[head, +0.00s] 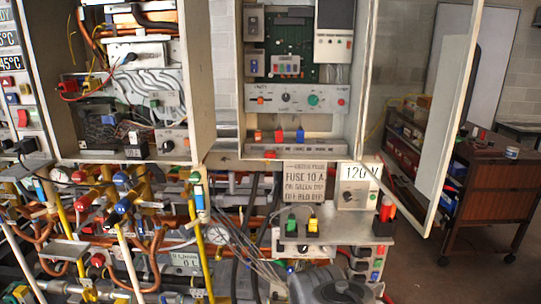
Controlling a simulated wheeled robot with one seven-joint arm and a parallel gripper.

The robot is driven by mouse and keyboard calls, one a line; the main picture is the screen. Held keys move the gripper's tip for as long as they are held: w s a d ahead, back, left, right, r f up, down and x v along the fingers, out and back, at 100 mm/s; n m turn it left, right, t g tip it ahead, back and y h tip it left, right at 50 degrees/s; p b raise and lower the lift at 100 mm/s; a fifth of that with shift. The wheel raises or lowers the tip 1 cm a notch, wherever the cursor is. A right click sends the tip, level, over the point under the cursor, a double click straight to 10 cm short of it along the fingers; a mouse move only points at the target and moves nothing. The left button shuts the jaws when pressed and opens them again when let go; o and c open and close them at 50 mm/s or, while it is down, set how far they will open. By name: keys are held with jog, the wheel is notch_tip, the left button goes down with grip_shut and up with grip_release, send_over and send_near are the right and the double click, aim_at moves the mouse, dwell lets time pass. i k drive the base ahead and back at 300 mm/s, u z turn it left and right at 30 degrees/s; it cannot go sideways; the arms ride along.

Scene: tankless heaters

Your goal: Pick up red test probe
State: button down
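A red upright piece with a dark lower part, which looks like the red test probe (386,210), stands at the right end of a light grey shelf (345,232) below the right cabinet. It is small here, and I cannot make out its tip or how it is seated. A dark rounded part at the bottom middle looks like part of my own arm. My gripper's fingers do not show, so I see nothing of what they hold.
Two small dark blocks with green (291,224) and yellow (313,226) parts stand left on the shelf. An open cabinet door (447,110) juts out above right. Pipes and valves (120,205) crowd the left. A brown cart (490,195) stands right; floor before it is clear.

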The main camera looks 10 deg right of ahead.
aim_at(387, 204)
jog(key=u, duration=3.65)
jog(key=k, duration=2.75)
jog(key=z, duration=0.05)
